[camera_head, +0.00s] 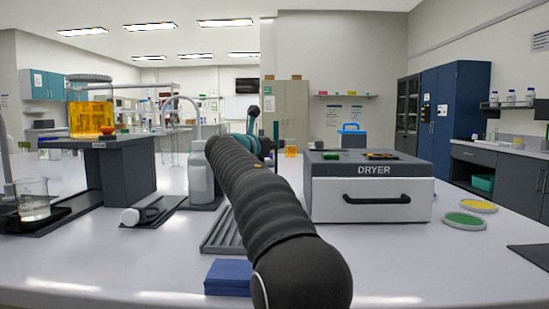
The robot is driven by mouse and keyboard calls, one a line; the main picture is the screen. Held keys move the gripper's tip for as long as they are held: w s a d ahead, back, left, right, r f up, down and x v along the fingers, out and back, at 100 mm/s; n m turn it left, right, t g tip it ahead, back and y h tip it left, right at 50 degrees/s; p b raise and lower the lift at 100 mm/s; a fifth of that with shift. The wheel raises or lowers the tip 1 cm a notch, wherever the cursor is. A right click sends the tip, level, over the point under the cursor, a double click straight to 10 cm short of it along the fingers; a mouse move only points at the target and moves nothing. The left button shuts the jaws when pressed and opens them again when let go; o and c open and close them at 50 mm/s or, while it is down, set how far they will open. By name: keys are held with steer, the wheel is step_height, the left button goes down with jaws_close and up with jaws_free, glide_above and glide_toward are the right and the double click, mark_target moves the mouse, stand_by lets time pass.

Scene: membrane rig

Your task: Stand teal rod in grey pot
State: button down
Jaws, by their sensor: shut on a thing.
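A thin, dark teal upright rod (276,146) shows just right of my arm's far end, left of the dryer. My gripper (269,162) is at the rod's lower part, small and mostly hidden behind my arm's dark ribbed sleeve. It is shut on the rod, which looks close to vertical. The rod's lower end is hidden. I cannot make out the grey pot; my arm covers part of the middle of the bench.
A white dryer (368,207) with a grey top stands right of my arm. A grey ribbed tray (222,236) and a blue block (228,277) lie left of it. A white bottle (201,177), a dark stand (128,170) and a beaker (34,200) are further left. Green and yellow discs lie right.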

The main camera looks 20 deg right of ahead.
steer(key=shift+f+b, duration=0.35)
steer(key=shift+f, duration=1.55)
steer(key=c, duration=1.2)
jaws_free()
steer(key=v, duration=0.6)
steer(key=b+v, duration=0.1)
steer(key=v, duration=0.5)
steer(key=shift+r, duration=0.2)
steer(key=shift+s, duration=0.1)
